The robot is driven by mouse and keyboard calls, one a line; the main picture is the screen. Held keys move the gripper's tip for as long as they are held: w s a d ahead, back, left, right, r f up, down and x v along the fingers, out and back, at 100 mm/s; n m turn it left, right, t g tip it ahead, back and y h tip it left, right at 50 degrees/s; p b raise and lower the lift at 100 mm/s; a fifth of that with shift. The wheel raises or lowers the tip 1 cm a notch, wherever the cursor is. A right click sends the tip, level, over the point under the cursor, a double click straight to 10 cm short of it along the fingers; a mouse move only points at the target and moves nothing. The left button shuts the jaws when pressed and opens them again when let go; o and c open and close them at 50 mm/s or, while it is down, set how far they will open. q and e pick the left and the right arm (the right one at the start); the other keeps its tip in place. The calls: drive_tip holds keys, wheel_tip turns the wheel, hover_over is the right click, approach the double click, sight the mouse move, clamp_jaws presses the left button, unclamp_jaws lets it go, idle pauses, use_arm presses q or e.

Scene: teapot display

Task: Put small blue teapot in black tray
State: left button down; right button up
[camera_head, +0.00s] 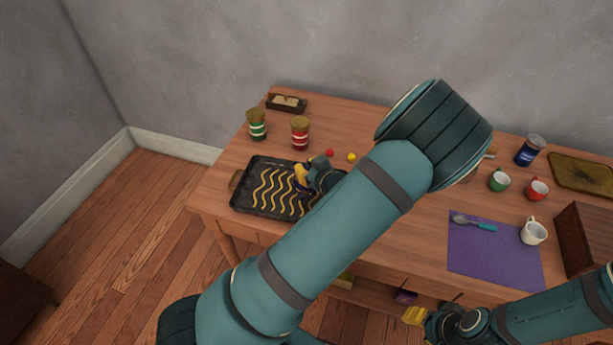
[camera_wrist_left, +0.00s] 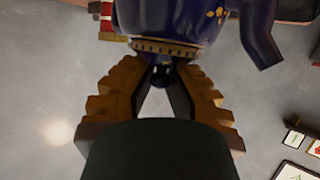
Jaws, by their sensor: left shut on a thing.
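The small blue teapot (camera_wrist_left: 185,20) is dark blue with gold decoration, and its spout points to the right in the left wrist view. My left gripper (camera_wrist_left: 160,82) is shut on it at the small knob by a gold-patterned band. In the head view my left gripper (camera_head: 303,176) is over the right part of the black tray (camera_head: 246,196), and the teapot is mostly hidden there. I cannot tell whether the teapot touches the tray. The tray has wavy yellow lines. My right gripper (camera_head: 418,316) is at the lower right, in front of the table; its opening is unclear.
A green jar (camera_head: 257,125) and a red jar (camera_head: 300,134) stand behind the tray. A red ball (camera_head: 330,152) and a yellow ball (camera_head: 351,157) lie near my left gripper.

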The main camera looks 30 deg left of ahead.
use_arm(q)
wheel_tip(320, 180, down, 3)
drive_tip(key=shift+r+b, duration=0.1)
drive_tip(key=shift+b, duration=0.25)
drive_tip(key=shift+r, duration=0.1)
drive_tip(key=c, duration=1.4)
unclamp_jaws()
drive_tip(key=shift+f, duration=0.2)
drive_tip(key=o, duration=0.3)
drive_tip(key=shift+o, duration=0.2)
